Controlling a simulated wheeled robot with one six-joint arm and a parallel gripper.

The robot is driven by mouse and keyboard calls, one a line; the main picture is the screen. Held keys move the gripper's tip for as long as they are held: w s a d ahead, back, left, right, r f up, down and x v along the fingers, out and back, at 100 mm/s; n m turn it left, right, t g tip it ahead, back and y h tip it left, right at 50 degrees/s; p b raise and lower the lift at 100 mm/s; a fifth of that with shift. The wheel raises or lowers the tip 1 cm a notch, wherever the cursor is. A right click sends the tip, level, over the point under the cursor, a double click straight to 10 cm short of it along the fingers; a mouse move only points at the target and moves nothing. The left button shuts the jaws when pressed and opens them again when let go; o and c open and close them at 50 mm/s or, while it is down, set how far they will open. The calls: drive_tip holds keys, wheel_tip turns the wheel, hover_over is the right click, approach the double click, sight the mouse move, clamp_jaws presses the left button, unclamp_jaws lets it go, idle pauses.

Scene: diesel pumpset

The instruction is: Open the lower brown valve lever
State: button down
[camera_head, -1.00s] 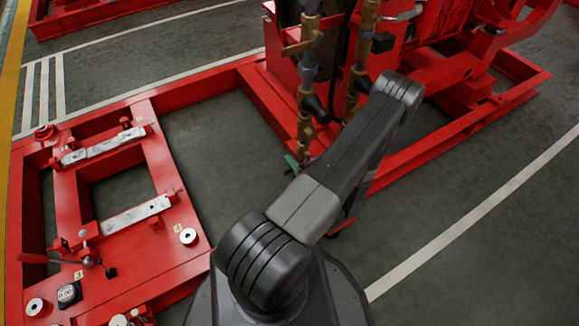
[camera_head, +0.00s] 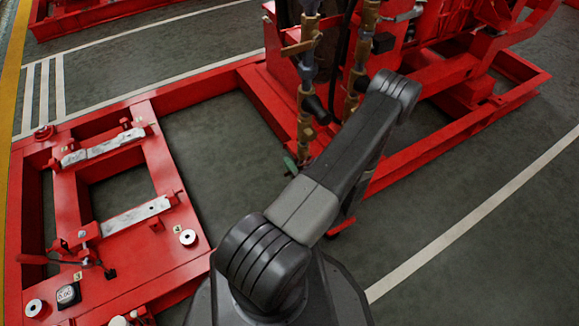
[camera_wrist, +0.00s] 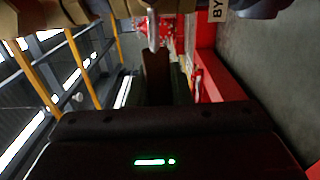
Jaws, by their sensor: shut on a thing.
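Two brown valve pipes stand on the red pumpset, the left one (camera_head: 304,130) and the right one (camera_head: 360,65) in the head view. My own arm covers the area below and right of them, so the lower brown lever and my gripper are hidden there. In the wrist view my gripper (camera_wrist: 153,48) points toward the top edge. It is shut on a thin piece at its fingertips, which I take to be the lower brown lever; its outline is unclear. Brown fittings (camera_wrist: 60,16) show at the top left of that view.
A brown bar-like lever (camera_head: 299,48) sits higher on the left pipe. A green handle (camera_head: 290,163) is at its foot. Open grey floor (camera_head: 480,270) lies to the right.

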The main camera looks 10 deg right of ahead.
drive_tip(key=w+d+f+n+b, duration=0.1)
drive_tip(key=d+f+n+b, duration=0.2)
drive_tip(key=f+n+b, duration=0.3)
drive_tip(key=shift+d+f+n+b, duration=0.2)
drive_tip(key=shift+n+b, duration=0.85)
drive_tip(key=shift+n, duration=1.85)
drive_tip(key=shift+w, duration=0.15)
drive_tip(key=c, duration=1.3)
unclamp_jaws()
drive_tip(key=shift+d, duration=0.1)
drive_tip(key=shift+r, duration=0.1)
